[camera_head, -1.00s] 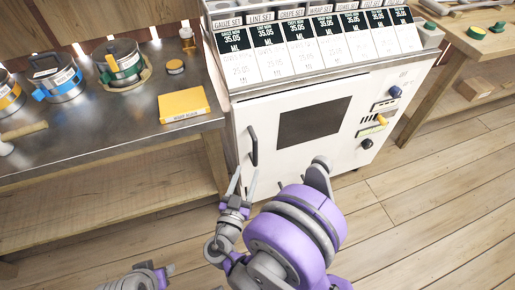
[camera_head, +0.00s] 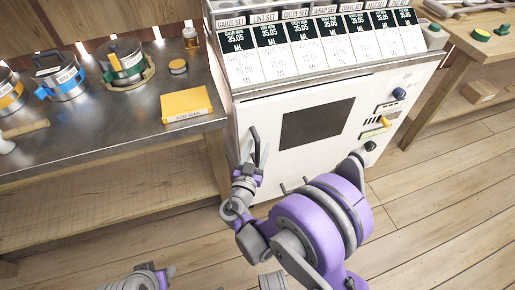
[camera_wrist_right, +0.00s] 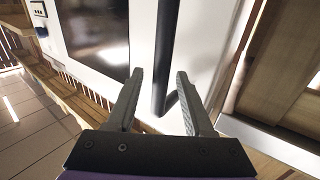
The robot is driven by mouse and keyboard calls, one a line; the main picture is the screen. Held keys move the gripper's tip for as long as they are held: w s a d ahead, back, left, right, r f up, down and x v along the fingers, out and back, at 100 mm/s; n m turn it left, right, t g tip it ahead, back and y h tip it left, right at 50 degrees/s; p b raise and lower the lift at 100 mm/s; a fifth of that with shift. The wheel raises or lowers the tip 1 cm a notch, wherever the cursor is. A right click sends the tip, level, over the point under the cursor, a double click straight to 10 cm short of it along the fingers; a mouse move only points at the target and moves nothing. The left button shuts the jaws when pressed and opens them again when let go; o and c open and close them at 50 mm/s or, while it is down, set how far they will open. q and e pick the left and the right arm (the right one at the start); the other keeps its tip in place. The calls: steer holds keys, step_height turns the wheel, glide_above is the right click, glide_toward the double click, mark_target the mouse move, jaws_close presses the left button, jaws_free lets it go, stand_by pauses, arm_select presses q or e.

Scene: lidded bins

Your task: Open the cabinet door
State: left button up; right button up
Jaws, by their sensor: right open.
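The cabinet door (camera_head: 350,135) is white with a dark window and looks closed. Its dark upright handle (camera_head: 256,140) is at the door's left edge. My right gripper (camera_head: 251,160) is open at the handle's lower part. In the right wrist view, the handle (camera_wrist_right: 167,45) runs down between the two spread fingers of this gripper (camera_wrist_right: 160,75), with a gap on each side. I cannot tell how deep it sits between them. A piece of my left arm's end (camera_head: 142,280) shows at the bottom edge of the head view; its fingers cannot be made out.
A metal-topped workbench (camera_head: 100,150) with pots and a yellow box (camera_head: 187,104) stands left of the cabinet. A wooden table (camera_head: 470,45) stands to the right. Price cards (camera_head: 310,45) line the cabinet's top. The floor (camera_head: 430,200) in front is clear.

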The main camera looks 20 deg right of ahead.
jaws_close()
stand_by(1.3)
